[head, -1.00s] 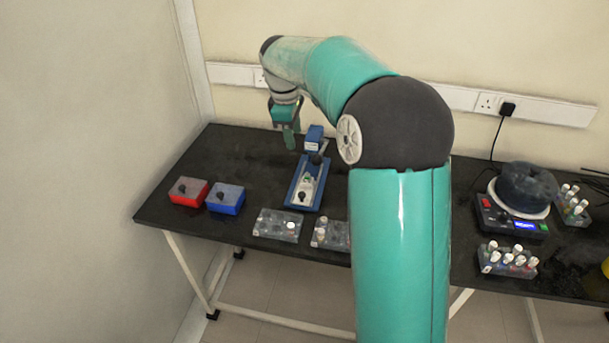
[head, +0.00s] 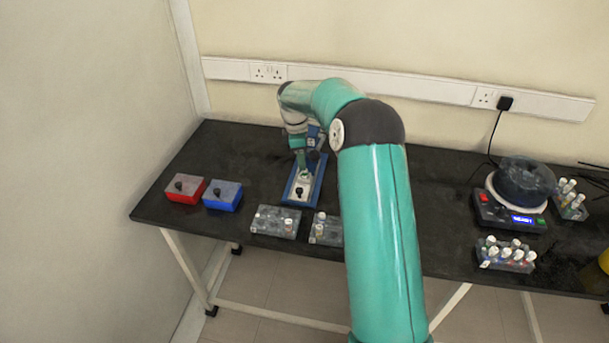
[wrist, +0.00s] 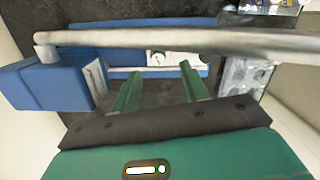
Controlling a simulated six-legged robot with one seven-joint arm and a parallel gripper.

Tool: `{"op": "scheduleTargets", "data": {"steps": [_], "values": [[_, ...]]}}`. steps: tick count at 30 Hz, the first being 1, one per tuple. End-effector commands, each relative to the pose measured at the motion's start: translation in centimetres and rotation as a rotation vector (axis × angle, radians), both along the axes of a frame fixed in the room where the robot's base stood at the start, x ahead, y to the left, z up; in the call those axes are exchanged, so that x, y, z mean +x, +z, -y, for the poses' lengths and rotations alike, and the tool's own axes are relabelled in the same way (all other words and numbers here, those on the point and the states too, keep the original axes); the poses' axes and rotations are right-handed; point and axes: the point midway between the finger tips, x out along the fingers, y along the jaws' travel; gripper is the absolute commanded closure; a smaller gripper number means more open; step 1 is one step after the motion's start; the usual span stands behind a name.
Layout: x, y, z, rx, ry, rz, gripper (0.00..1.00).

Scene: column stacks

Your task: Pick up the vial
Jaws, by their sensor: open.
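A blue-based stand (head: 290,196) with a white plate (head: 301,193) on it stands on the black table, left of my arm. A small pale-green round thing (wrist: 157,58), perhaps the vial, shows on the stand beyond my fingers in the wrist view; I cannot tell for certain. My gripper (head: 303,172) is over the stand. In the wrist view its two green fingers (wrist: 159,70) are apart with nothing between them. A grey rod (wrist: 130,38) of the stand crosses that view just beyond the fingertips. White-capped vials also sit in the front racks.
A red box (head: 187,191) and a blue box (head: 224,198) lie left of the stand. Racks (head: 268,226) (head: 322,240) stand in front of it. A scale with a dark bowl (head: 525,182) and more vial racks (head: 508,266) are far right.

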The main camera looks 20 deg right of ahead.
Motion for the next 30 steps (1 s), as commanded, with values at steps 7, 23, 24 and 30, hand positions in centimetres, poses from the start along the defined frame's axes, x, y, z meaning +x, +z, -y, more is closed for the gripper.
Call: {"op": "scheduleTargets", "data": {"steps": [7,23,24,30], "values": [[0.1,-2.0,0.3,0.002,-0.001,-0.001,0.55],[0.1,-5.5,0.7,0.000,-0.001,0.001,0.65],[0.1,-5.5,0.7,0.000,-0.001,0.001,0.73],[0.1,-5.5,0.7,0.000,-0.001,0.001,1.00]]}}
